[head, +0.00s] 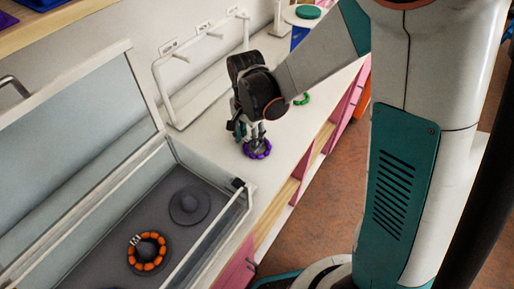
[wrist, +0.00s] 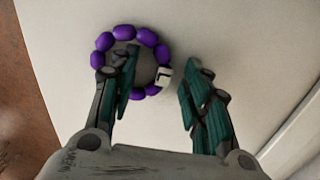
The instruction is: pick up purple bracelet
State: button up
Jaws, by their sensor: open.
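The purple bracelet (head: 258,155) lies on the white counter, below my gripper (head: 257,133). In the wrist view the purple bracelet (wrist: 124,32) is a ring of purple beads with one pale, dark-marked piece on its right side. My gripper (wrist: 163,65) is open around that side of the ring. Its left finger overlaps the ring's opening and hides some lower-left beads. Its right finger is outside the ring, to the right, with a gap to the pale piece. Whether the fingertips touch the counter cannot be told.
A green bracelet (head: 302,100) lies farther back, partly hidden by my arm. An open-lidded case (head: 245,203) at the front left holds an orange bracelet (head: 135,262) and a dark round stand (head: 189,206). A white rack (head: 172,112) stands along the wall.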

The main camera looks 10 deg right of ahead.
grip_shut()
jog(key=shift+r, duration=0.1)
